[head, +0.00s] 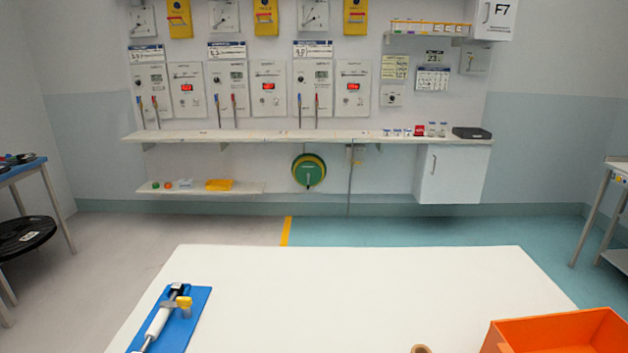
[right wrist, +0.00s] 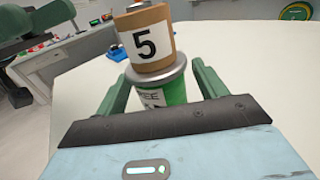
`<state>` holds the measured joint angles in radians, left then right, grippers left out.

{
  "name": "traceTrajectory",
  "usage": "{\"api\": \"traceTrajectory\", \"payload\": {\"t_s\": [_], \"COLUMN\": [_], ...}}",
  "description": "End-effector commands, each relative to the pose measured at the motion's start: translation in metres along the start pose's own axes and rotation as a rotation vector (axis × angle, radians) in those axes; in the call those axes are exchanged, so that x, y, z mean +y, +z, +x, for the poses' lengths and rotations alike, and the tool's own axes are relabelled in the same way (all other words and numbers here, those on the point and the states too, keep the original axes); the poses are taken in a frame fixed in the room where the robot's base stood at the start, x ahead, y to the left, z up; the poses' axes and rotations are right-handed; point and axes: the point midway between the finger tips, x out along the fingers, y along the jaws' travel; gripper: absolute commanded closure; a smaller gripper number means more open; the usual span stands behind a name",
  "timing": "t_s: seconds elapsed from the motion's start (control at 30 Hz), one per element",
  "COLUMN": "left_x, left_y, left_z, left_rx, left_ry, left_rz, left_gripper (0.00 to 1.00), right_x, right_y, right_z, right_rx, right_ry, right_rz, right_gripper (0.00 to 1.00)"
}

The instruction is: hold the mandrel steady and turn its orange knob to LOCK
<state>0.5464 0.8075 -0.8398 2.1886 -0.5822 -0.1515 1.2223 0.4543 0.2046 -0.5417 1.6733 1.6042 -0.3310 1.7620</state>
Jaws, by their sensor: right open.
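The mandrel (head: 158,322) is a white bar with dark and grey end fittings. It lies along a blue base (head: 193,318) at the left of the white table in the head view. A yellow-orange piece (head: 184,302), which looks like the knob, sits near its far end; its setting is too small to read. In the right wrist view my right gripper (right wrist: 160,78) is open. Its green fingers stand on either side of a green, grey-rimmed cylinder (right wrist: 178,92) with a brown roll (right wrist: 148,42) marked 5 above it. My left gripper is in neither view.
An orange bin (head: 555,331) stands at the table's right front. The top of a brown roll (head: 421,349) shows at the front edge. The middle of the white table (head: 350,290) is clear. A wall shelf (head: 300,136) and panels stand beyond a floor gap.

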Motion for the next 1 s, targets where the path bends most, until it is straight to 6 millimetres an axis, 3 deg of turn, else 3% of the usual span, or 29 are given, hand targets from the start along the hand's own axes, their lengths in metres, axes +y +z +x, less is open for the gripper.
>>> {"api": "traceTrajectory", "payload": {"t_s": [0.23, 0.7, 1.0], "left_x": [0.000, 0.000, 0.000], "left_y": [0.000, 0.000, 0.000], "left_z": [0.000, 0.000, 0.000], "left_rx": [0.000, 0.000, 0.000], "left_ry": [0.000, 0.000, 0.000], "left_rz": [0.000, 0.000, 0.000], "left_gripper": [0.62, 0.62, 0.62], "right_x": [0.000, 0.000, 0.000], "right_y": [-0.001, -0.001, 0.000], "right_z": [-0.021, -0.105, -0.120], "right_rx": [0.001, 0.002, 0.000], "right_ry": [0.000, -0.001, 0.001], "right_rz": [0.000, 0.001, 0.000], "right_gripper": [0.29, 0.29, 0.29]}}
